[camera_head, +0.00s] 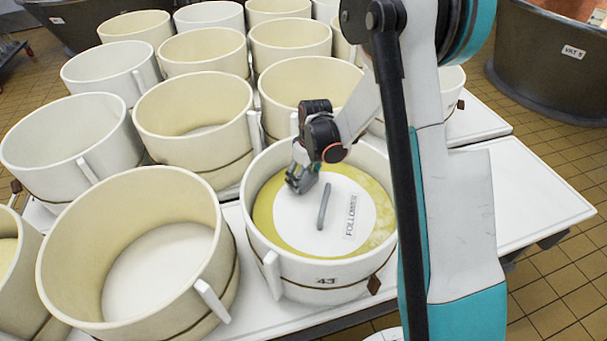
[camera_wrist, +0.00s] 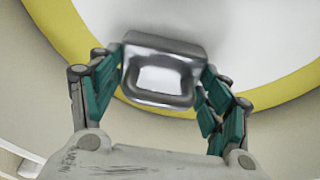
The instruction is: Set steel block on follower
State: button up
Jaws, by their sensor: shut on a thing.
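The steel block (camera_wrist: 160,47) is a shiny, rounded metal piece between the fingers of my gripper (camera_wrist: 162,78) in the wrist view. My gripper is shut on it. The follower (camera_head: 343,210) is a white disc with a grey bar handle and a "FOLLOWER" label. In the head view my gripper (camera_head: 301,178) is over the upper left part of the follower, inside the tub's rim. The block is mostly hidden there. I cannot tell whether it touches the follower.
Several cream tubs stand close by, including a large one at the left (camera_head: 135,215) and one behind (camera_head: 193,112). They rest on a white table (camera_head: 525,195), whose right end is bare. Dark vats (camera_head: 550,65) stand beyond on the tiled floor.

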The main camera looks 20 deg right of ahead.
jog(key=o, duration=2.2)
jog(key=shift+c, duration=0.2)
jog(key=shift+r, duration=0.1)
notch_tip(320, 180, up, 12)
jog(key=s, duration=0.2)
jog(key=s+r+m+t, duration=0.3)
jog(key=s+r, duration=0.9)
jog(key=s+r+m+t+h, duration=0.1)
jog(key=s+m+t, duration=0.1)
jog(key=s, duration=1)
jog(key=shift+s+r+m+t, duration=0.3)
jog(key=shift+r+m, duration=0.1)
jog(key=shift+m, duration=0.4)
